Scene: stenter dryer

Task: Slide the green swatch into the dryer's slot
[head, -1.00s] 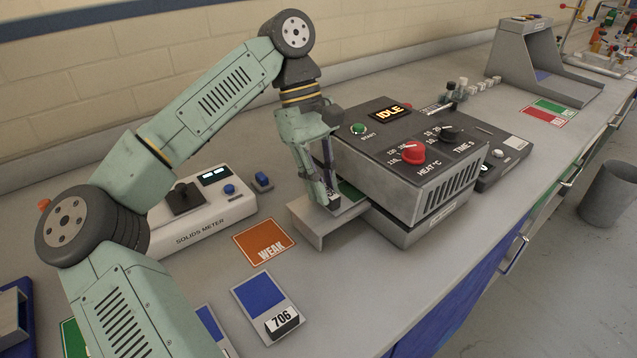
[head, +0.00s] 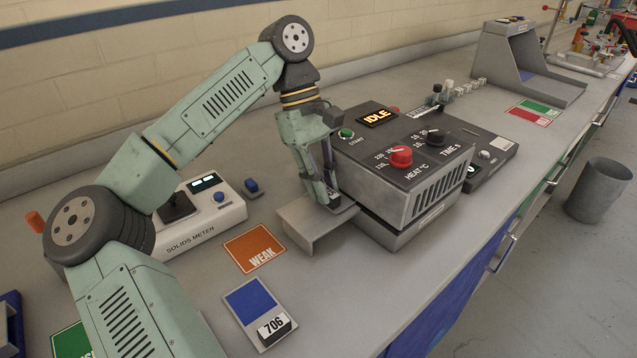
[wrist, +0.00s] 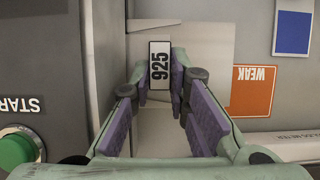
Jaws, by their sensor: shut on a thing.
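The dryer (head: 400,195) is a grey box with a dark top, a lit IDLE display (head: 376,116), a red HEAT knob (head: 400,157) and a START button (head: 346,133). A low grey ledge (head: 305,228) juts from its left side, before the slot. My gripper (head: 333,203) is shut at the dryer's slot side, just above the ledge. In the wrist view my gripper (wrist: 160,75) is shut on the block labelled 925 (wrist: 159,65), the tag of the held swatch. No green of this swatch shows now; the slot's mouth is hidden by the fingers.
An orange WEAK card (head: 254,248) and a blue swatch with tag 706 (head: 258,308) lie on the bench left of the ledge. The solids meter (head: 205,222) stands behind them. The green START button (wrist: 17,148) is beside the gripper in the wrist view.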

